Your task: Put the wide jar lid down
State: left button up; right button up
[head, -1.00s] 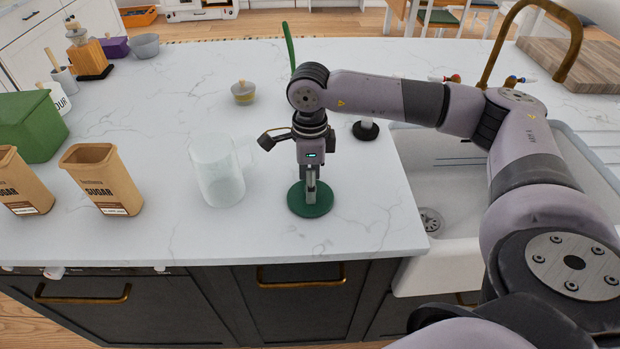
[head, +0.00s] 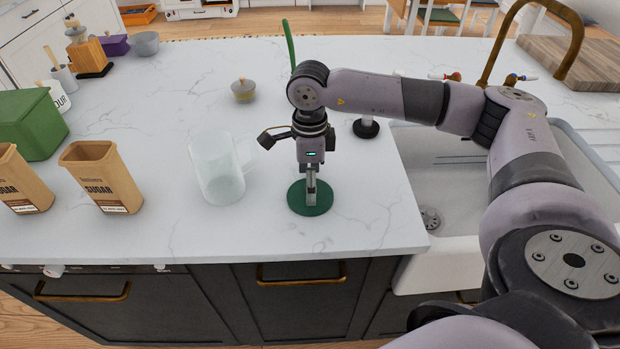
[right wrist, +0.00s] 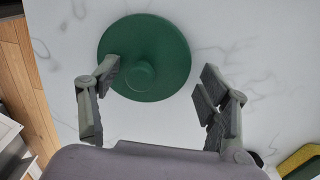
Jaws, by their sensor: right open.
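The wide jar lid is a round green disc (head: 310,208) lying flat on the white marble countertop, near its front edge. In the right wrist view the lid (right wrist: 160,60) shows a small round knob at its middle. My right gripper (head: 311,190) points down over the lid in the head view. In the right wrist view my right gripper (right wrist: 155,85) is open, its fingers wide apart, with nothing held between them. One fingertip overlaps the lid's edge in that picture; whether it touches cannot be told. My left gripper is not in view.
A clear glass jug (head: 216,170) stands just left of the lid. Two sugar boxes (head: 102,180) and a green box (head: 30,125) are at the left. A small lidded pot (head: 243,91) stands behind. The sink (head: 445,165) is at the right.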

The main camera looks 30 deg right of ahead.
notch_tip(320, 180, up, 12)
jog(key=b, duration=0.2)
jog(key=shift+w+r, duration=0.15)
dwell(0.5)
